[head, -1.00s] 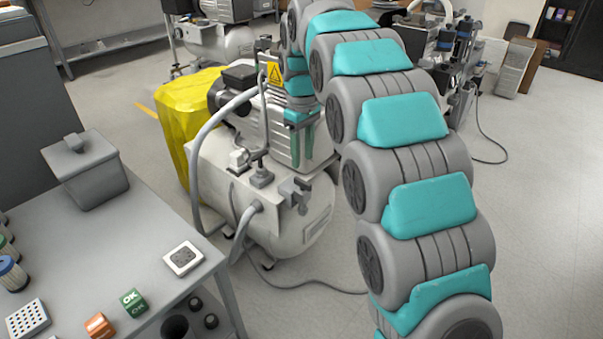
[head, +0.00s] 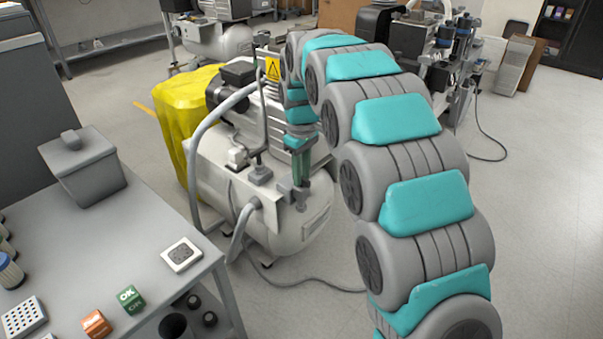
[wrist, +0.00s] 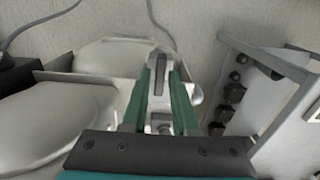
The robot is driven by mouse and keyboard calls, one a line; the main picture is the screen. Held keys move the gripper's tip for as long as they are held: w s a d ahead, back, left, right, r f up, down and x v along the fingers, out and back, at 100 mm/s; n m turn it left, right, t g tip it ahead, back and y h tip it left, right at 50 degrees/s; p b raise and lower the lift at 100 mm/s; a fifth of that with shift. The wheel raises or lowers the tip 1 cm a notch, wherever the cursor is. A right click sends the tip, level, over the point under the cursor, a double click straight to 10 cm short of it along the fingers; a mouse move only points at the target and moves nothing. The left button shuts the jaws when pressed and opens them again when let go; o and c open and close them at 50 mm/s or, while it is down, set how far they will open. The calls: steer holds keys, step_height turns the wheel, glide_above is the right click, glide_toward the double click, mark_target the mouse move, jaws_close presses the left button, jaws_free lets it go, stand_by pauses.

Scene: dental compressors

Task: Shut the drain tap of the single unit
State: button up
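The nearest compressor, with one white tank (head: 285,232), stands beside the bench under a finned motor. A small grey tap (head: 301,196) sits on the tank's top at its right end. My gripper (head: 300,180) points straight down at the tap, its green fingers reaching it. In the wrist view, my gripper's two fingers (wrist: 161,72) lie on either side of a grey lever (wrist: 158,76). The lever fills most of the gap between the tips. I cannot tell whether the fingers press on it. The tap's body is partly hidden by the fingers.
A grey hose (head: 203,135) curves down the tank's left side. A yellow cover (head: 184,105) stands behind. The bench (head: 75,240) at left carries a lidded grey box (head: 84,172) and small blocks.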

jaws_close()
steer(key=shift+m, duration=0.3)
steer(key=m+p, duration=0.2)
steer(key=shift+r+m, duration=0.1)
steer(key=shift+m, duration=0.3)
steer(key=m+p, duration=0.2)
steer(key=m, duration=0.2)
steer(key=m+p, duration=0.2)
steer(key=m, duration=0.3)
steer(key=shift+m+p, duration=0.35)
steer(key=shift+m, duration=0.05)
steer(key=m+p, duration=0.1)
steer(key=m, duration=0.3)
steer(key=shift+m+p, duration=0.3)
steer(key=shift+p, duration=0.05)
